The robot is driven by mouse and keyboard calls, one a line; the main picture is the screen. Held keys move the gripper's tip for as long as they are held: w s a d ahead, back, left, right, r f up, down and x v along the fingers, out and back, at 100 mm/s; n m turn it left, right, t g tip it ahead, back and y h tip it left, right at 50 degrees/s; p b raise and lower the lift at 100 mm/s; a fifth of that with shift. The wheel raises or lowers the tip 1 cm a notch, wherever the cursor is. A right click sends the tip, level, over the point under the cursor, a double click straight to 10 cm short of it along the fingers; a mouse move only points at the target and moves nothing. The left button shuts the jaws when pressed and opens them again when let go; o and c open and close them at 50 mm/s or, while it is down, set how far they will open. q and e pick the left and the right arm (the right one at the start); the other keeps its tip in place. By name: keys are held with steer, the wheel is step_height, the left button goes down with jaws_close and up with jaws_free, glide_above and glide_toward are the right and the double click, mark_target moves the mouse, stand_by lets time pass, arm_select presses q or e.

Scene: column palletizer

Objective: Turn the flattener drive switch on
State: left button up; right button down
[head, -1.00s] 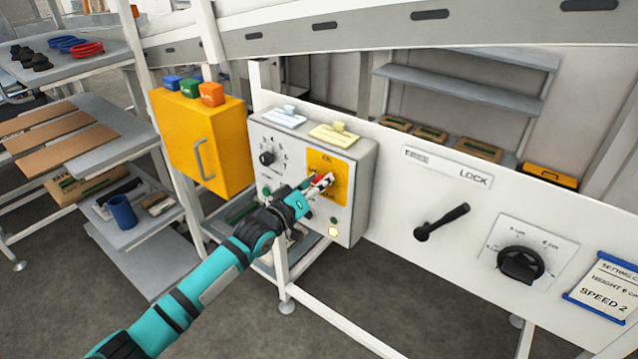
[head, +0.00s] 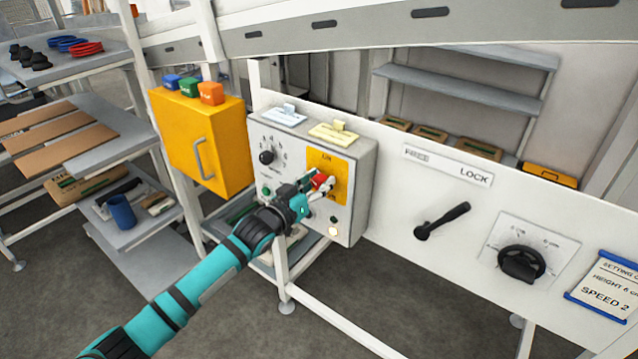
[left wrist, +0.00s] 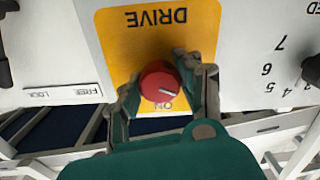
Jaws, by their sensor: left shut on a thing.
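The flattener drive switch is a round red knob (head: 321,181) on a yellow plate (head: 326,160) marked ON, on the front of a grey control box (head: 355,190). In the left wrist view the knob (left wrist: 160,82) sits between both fingers, and the lettering DRIVE and ON appears upside down. A short pale pointer line on the knob points right and slightly down there, off to the side of ON. My left gripper (head: 318,187) is shut on the knob; its fingers (left wrist: 163,86) touch both sides. My right gripper is in neither view.
A numbered black dial (head: 267,158) is left of the plate, and a lit button (head: 333,231) is below it. A yellow cabinet (head: 205,140) stands left. A black lever (head: 443,221) and black knob (head: 521,264) are on the white panel at right.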

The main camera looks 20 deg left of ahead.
arm_select(q)
steer(key=m, duration=0.6)
steer(key=shift+m, duration=0.3)
steer(key=m, duration=0.4)
steer(key=shift+b, duration=0.35)
steer(key=shift+m, duration=1.1)
steer(key=o, duration=1.2)
steer(key=shift+c, duration=0.2)
